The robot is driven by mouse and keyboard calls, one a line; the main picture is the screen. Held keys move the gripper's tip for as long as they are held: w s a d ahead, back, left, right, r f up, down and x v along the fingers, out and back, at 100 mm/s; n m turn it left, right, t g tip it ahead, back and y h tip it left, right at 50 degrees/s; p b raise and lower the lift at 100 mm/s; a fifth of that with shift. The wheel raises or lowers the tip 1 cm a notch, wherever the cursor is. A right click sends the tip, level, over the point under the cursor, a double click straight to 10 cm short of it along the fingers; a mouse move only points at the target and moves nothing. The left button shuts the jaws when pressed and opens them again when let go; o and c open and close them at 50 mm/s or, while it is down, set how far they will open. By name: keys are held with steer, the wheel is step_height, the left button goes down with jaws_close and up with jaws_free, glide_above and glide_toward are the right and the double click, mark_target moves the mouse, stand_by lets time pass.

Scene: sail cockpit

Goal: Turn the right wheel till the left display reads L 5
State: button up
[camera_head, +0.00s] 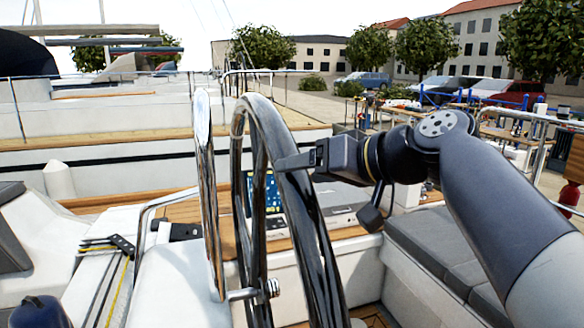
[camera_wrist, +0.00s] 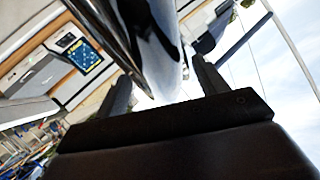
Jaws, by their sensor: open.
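The right wheel (camera_head: 291,197) is a large dark, shiny ring seen at a steep angle in the middle of the head view. Its rim (camera_wrist: 150,35) also shows close up in the wrist view. My gripper (camera_head: 292,162) is at the upper right part of this rim. Its two fingers (camera_wrist: 163,86) are apart, with the rim between them; I cannot tell whether they touch it. A lit blue display (camera_head: 268,190) is partly hidden behind the wheel and also shows in the wrist view (camera_wrist: 83,55). Its reading is too small to make out.
Another shiny upright ring (camera_head: 208,190), seen nearly edge-on, stands just left of the right wheel. A grey cushioned bench (camera_head: 440,245) lies to the right, below my arm. A white console (camera_head: 165,280) is at lower left. Metal rails (camera_head: 545,165) stand at far right.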

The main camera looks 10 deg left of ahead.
steer(key=shift+p+x, duration=0.35)
steer(key=shift+x, duration=1.6)
steer(key=shift+c, duration=0.5)
